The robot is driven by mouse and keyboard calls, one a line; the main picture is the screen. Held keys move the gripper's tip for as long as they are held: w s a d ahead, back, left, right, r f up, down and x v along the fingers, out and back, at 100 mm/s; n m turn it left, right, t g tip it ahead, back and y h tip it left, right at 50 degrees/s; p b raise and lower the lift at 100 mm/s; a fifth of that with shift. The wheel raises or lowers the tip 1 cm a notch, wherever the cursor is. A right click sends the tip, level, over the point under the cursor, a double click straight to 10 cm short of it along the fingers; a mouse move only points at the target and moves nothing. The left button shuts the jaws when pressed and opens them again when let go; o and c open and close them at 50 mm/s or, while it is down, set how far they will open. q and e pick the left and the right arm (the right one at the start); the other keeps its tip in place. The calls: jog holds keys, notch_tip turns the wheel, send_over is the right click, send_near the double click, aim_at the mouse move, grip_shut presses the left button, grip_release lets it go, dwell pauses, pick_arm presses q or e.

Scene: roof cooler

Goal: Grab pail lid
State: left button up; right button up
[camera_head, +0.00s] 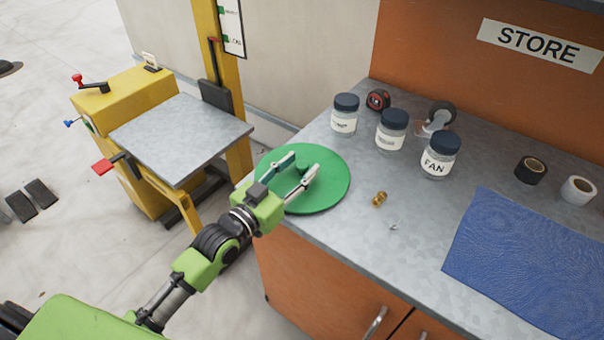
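The pail lid (328,185) is a round green disc with a small raised knob (303,162) near its middle. It lies flat on the grey worktop at the left end. My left gripper (298,168) is over the lid with its two fingers spread, one on each side of the knob. The fingers look apart from the knob, and I cannot tell their exact height above the lid. The gripper body hides the lid's lower left part. My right gripper is not in view.
Three jars with dark caps (391,130) stand behind the lid, beside a tape measure (378,100) and a tape dispenser (440,115). A brass fitting (379,198) lies right of the lid. A blue mat (530,265) and tape rolls (531,169) are farther right. A yellow lift table (180,135) stands left.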

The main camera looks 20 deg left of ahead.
pick_arm(q)
grip_shut()
jog(key=shift+r, duration=0.1)
